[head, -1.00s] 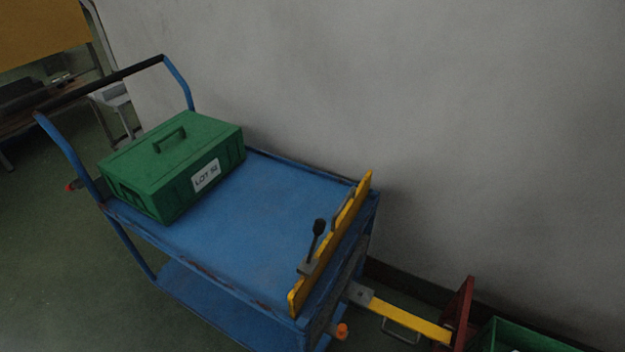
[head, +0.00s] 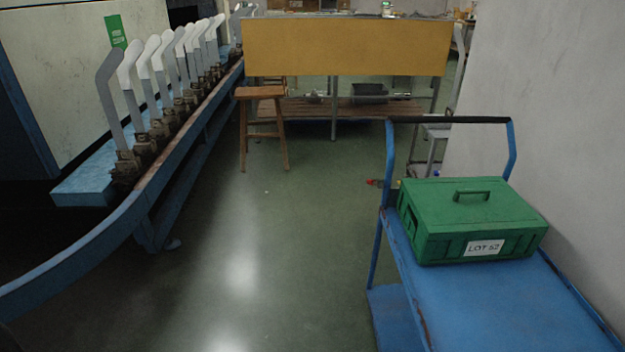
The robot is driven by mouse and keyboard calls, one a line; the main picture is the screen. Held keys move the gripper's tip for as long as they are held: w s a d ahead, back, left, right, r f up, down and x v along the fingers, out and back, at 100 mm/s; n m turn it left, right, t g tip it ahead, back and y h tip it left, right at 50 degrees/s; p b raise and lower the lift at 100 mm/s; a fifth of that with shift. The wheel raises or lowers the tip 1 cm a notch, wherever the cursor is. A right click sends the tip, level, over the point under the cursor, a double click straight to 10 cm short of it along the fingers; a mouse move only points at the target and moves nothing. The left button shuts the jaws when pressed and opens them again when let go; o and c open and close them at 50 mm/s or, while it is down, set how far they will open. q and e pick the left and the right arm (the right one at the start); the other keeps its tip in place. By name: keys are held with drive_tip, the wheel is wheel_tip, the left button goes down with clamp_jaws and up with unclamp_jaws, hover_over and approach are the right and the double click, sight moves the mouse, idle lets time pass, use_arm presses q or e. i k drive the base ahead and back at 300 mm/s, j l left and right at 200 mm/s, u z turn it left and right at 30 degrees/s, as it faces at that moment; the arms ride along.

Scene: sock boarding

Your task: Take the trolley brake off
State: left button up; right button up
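The blue trolley (head: 490,303) stands at the right of the head view, beside the grey wall, with its near end cut off by the frame. Its push handle (head: 450,120), with a dark grip bar, is at the far end. A green lidded crate (head: 480,215) labelled "LOT 52" sits on the top deck near the handle. The lever and yellow board at the near end are out of frame. Neither of my grippers is in view.
A curved blue conveyor rail (head: 180,160) with several upright pale sock boards (head: 108,95) runs along the left. A wooden stool (head: 262,125) and a bench with a yellow panel (head: 345,47) stand at the back. The green floor (head: 290,240) between is clear.

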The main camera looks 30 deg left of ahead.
sight(380, 184)
drive_tip(key=u, duration=0.55)
drive_tip(key=z, duration=0.4)
drive_tip(key=i+j+z, duration=0.35)
drive_tip(key=j, duration=0.3)
drive_tip(key=i+j+z, duration=0.15)
drive_tip(key=j, duration=0.2)
drive_tip(key=i+j+z, duration=0.2)
drive_tip(key=j, duration=0.2)
drive_tip(key=i+j+z, duration=0.15)
drive_tip(key=j, duration=0.2)
drive_tip(key=i+j, duration=0.1)
drive_tip(key=j, duration=0.3)
drive_tip(key=i+j, duration=0.1)
drive_tip(key=j, duration=0.35)
drive_tip(key=i+j, duration=0.15)
drive_tip(key=j, duration=0.25)
drive_tip(key=i+j, duration=0.1)
drive_tip(key=j, duration=0.3)
drive_tip(key=i+j+z, duration=0.1)
drive_tip(key=j, duration=0.35)
